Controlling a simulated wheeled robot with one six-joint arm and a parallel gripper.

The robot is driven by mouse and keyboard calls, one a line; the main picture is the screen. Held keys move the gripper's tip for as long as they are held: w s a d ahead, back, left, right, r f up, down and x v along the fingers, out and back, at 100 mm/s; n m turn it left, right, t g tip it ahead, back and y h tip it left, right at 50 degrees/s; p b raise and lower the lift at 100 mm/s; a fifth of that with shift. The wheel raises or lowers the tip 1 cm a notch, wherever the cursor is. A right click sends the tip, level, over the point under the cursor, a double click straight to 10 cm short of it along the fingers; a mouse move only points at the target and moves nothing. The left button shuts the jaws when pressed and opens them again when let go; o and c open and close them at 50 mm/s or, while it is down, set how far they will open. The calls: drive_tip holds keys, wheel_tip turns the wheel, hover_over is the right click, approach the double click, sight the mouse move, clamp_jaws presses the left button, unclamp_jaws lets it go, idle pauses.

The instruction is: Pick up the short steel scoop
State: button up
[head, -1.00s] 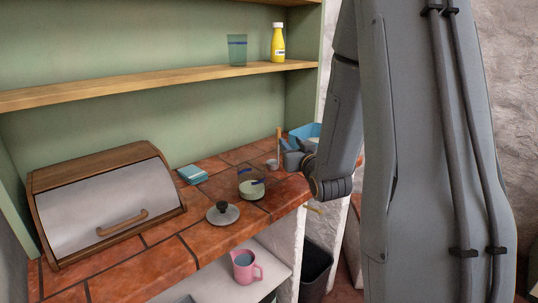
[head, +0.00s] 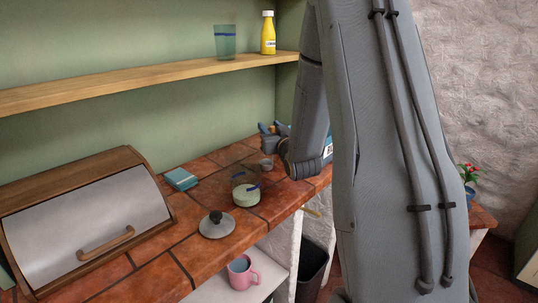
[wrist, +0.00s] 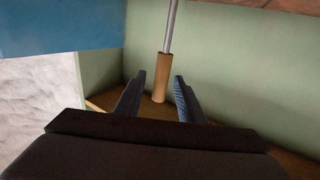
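The scoop shows in the wrist view as a wooden handle (wrist: 161,78) on a thin steel shaft. In the head view its small steel bowl (head: 266,163) is low on the tiled counter, and the handle stands up, mostly hidden by my gripper. My gripper (head: 270,129) is at the handle, near the back of the counter. In the wrist view its two fingers (wrist: 160,76) are apart, one on each side of the handle, with gaps showing on both sides.
A blue container (head: 328,146) with a label stands just right of my gripper, partly hidden by my arm. A shelf (head: 150,83) runs above.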

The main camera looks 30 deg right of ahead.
drive_tip(key=shift+w+d, duration=0.25)
drive_tip(key=shift+w, duration=0.85)
clamp_jaws()
drive_tip(key=shift+r, duration=0.1)
